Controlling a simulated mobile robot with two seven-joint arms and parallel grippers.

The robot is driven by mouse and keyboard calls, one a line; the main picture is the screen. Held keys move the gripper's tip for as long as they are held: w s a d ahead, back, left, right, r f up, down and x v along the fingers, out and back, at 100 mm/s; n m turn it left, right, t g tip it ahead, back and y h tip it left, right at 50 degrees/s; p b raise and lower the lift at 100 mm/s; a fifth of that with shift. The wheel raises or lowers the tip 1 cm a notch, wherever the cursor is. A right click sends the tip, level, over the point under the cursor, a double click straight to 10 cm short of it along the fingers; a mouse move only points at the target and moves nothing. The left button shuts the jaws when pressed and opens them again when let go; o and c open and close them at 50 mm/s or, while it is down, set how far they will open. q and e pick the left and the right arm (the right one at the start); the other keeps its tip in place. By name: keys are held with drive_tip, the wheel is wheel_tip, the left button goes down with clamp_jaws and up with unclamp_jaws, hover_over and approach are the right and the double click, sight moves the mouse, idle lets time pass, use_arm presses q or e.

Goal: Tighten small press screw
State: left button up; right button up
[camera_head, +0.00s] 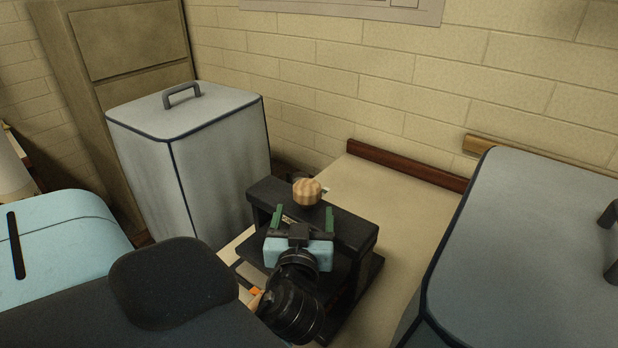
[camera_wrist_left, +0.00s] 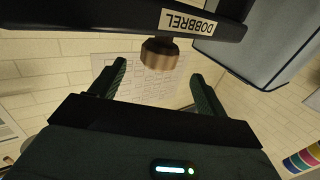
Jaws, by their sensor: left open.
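The small press (camera_head: 357,235) is a dark frame on the table in the middle of the head view. A round wooden screw knob (camera_head: 307,192) stands on its top beam. In the left wrist view the picture is upside down: the knob (camera_wrist_left: 159,54) hangs below the dark beam (camera_wrist_left: 120,18), which has a label reading "DOBBREL". My left gripper (camera_head: 302,217) is open and empty in front of the beam. In the wrist view its two green fingers (camera_wrist_left: 159,74) point toward the knob, one on either side, with the knob around or just past the tips.
A tall grey lidded bin (camera_head: 190,150) with a handle stands left of the press. Another grey box (camera_head: 540,240) with a handle fills the right side. The pale tabletop (camera_head: 385,205) is bare right of the press, with a brown strip (camera_head: 405,166) and brick wall behind.

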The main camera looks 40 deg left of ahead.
sight(305, 199)
use_arm(q)
drive_tip(key=shift+w+a, duration=0.15)
drive_tip(key=shift+w, duration=0.1)
drive_tip(key=shift+s+r, duration=0.1)
drive_tip(key=shift+r, duration=0.15)
drive_tip(key=p+x, duration=0.1)
drive_tip(key=x, duration=0.5)
drive_tip(key=shift+r, duration=0.1)
drive_tip(key=shift+x, duration=0.8)
use_arm(e)
drive_tip(key=shift+w+d+r, duration=0.2)
drive_tip(key=shift+w+r, duration=0.45)
drive_tip(key=shift+r, duration=0.25)
use_arm(q)
drive_tip(key=c, duration=1)
drive_tip(key=shift+o, duration=0.2)
drive_tip(key=shift+p, duration=0.3)
drive_tip(key=shift+t, duration=0.3)
use_arm(e)
drive_tip(key=shift+w+r+t, duration=0.1)
drive_tip(key=shift+t, duration=0.2)
